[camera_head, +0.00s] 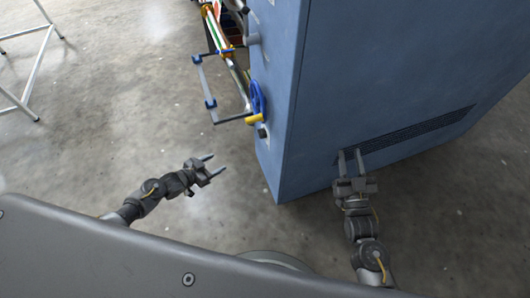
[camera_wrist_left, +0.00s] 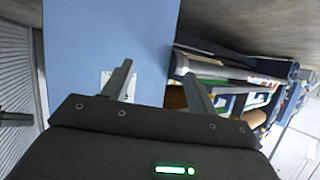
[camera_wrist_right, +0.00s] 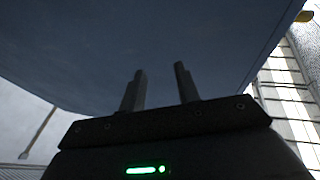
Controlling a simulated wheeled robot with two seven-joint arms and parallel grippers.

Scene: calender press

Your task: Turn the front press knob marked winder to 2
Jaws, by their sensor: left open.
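The blue press cabinet (camera_head: 390,90) stands at the right in the head view; its narrow left face carries the machine parts. A dark knob-like part (camera_head: 262,132) sits low on that face, below a blue handwheel (camera_head: 258,98). No winder marking is readable, so I cannot tell which part is that knob. My left gripper (camera_head: 216,163) is open and empty, left of the cabinet and apart from it. The left wrist view shows the blue cabinet (camera_wrist_left: 90,45) with a white plate partly behind a finger. My right gripper (camera_head: 350,152) is open and empty by the cabinet's broad side.
A frame with blue joints (camera_head: 209,103) juts left from the press. A dark vent grille (camera_head: 420,130) runs low along the broad side, close to my right gripper. A pale metal stand (camera_head: 38,75) is at the far left. The concrete floor between stand and press is clear.

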